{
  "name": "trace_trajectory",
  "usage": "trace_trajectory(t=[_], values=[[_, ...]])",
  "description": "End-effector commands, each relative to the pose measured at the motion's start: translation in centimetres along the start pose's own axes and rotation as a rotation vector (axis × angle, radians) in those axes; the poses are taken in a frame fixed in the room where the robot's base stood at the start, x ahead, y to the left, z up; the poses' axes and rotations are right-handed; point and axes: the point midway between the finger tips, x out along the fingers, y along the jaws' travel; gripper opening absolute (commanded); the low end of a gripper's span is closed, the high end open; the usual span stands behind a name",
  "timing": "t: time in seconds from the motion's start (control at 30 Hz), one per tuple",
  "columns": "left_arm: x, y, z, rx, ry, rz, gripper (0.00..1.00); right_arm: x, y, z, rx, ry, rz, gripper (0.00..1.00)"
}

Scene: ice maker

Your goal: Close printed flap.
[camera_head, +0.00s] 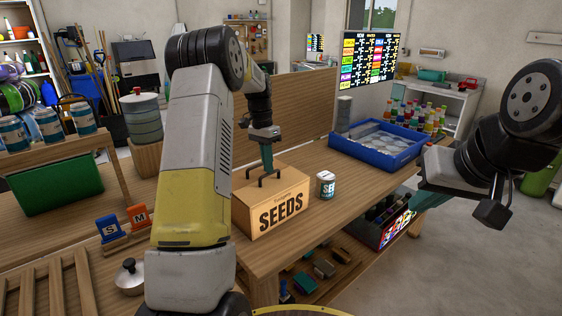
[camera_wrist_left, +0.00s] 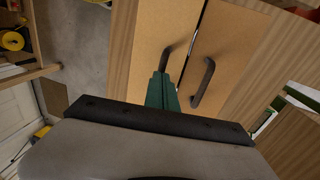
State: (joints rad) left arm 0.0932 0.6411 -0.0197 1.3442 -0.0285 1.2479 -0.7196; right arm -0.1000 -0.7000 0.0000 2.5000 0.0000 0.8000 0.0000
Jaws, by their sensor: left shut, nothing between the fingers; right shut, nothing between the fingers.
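A tan cardboard-coloured box (camera_head: 290,215) printed "SEEDS" on its front stands on the wooden bench. Its top carries two dark handles; in the left wrist view a left flap (camera_wrist_left: 160,25) and a right flap (camera_wrist_left: 235,50) meet along a narrow dark gap, each with one handle. My left gripper (camera_head: 267,165) points down over the box top, shut and empty. In the left wrist view its green fingers (camera_wrist_left: 163,88) are at the near end of the left handle; contact cannot be told. My right gripper (camera_head: 418,200) is shut and empty, right of the bench.
A small seed can (camera_head: 326,184) stands close to the right of the box. A blue tray (camera_head: 375,155) with round lids lies further back. A lower shelf and a dark crate (camera_head: 385,222) are beneath the bench edge. A pot lid (camera_head: 130,276) is at the left.

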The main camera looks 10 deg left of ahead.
Motion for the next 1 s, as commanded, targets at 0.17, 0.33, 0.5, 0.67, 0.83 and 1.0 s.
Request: trace_trajectory(t=[0.17, 0.33, 0.5, 0.67, 0.83, 1.0], values=[[0.1, -0.1, 0.0, 0.000, 0.000, -0.001, 0.00, 0.0, 0.0, 0.0, 0.000, 0.000, 0.000, 0.00], [0.1, -0.1, 0.0, 0.000, 0.000, -0.001, 0.00, 0.0, 0.0, 0.0, 0.000, 0.000, 0.000, 0.00], [0.1, -0.1, 0.0, 0.000, 0.000, -0.002, 0.00, 0.0, 0.0, 0.0, 0.000, 0.000, 0.000, 0.00], [0.1, 0.1, 0.0, 0.000, 0.000, -0.001, 0.00, 0.0, 0.0, 0.0, 0.000, 0.000, 0.000, 0.00], [0.3, 0.8, -0.1, 0.001, 0.000, -0.001, 0.00, 0.0, 0.0, 0.0, 0.000, 0.000, 0.000, 0.00], [0.4, 1.5, -0.1, 0.002, 0.000, 0.000, 0.00, 0.0, 0.0, 0.0, 0.000, 0.000, 0.000, 0.00]])
